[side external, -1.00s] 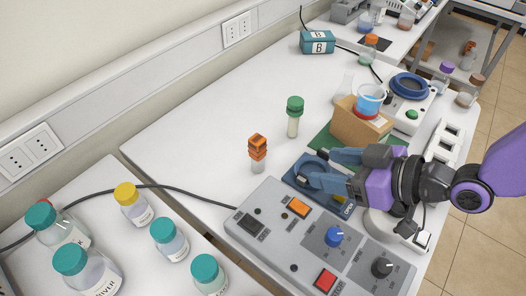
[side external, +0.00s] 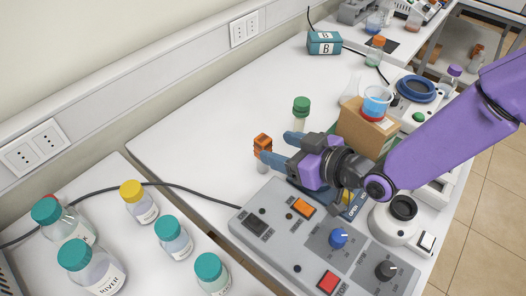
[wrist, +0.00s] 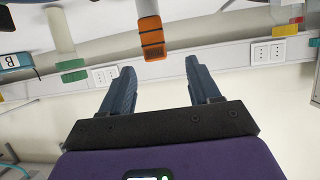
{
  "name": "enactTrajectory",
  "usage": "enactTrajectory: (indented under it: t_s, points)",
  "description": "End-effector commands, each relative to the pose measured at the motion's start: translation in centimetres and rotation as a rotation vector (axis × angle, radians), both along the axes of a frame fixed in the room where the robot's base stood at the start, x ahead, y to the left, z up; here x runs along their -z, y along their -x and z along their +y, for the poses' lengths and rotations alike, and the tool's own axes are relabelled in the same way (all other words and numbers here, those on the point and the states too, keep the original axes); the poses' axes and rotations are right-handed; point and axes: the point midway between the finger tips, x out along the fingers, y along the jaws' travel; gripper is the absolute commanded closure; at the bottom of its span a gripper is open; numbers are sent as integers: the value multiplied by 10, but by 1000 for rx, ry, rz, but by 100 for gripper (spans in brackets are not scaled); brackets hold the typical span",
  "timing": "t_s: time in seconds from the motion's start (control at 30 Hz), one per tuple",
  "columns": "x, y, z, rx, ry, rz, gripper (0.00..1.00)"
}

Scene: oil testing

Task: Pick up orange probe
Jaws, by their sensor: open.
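The orange probe (side external: 262,141) has a ridged orange top and a clear body, and stands upright on the white table. In the wrist view, the orange probe (wrist: 152,40) appears upside down, just beyond the gap between the two fingers (wrist: 158,66). I cannot tell whether a finger touches it.
A green-capped vial (side external: 301,106) stands just behind the upper finger. A grey control box (side external: 290,245) lies below my gripper. The table left of the probe is clear.

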Motion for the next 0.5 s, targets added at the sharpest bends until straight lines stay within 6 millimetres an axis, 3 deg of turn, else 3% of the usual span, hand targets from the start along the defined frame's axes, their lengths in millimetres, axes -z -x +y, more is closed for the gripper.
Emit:
enactTrajectory:
  t_s: [0.27,0.5]
  points:
    - [6,-12,9,0,0,0,38]
    - [14,-37,23,2,1,0,38]
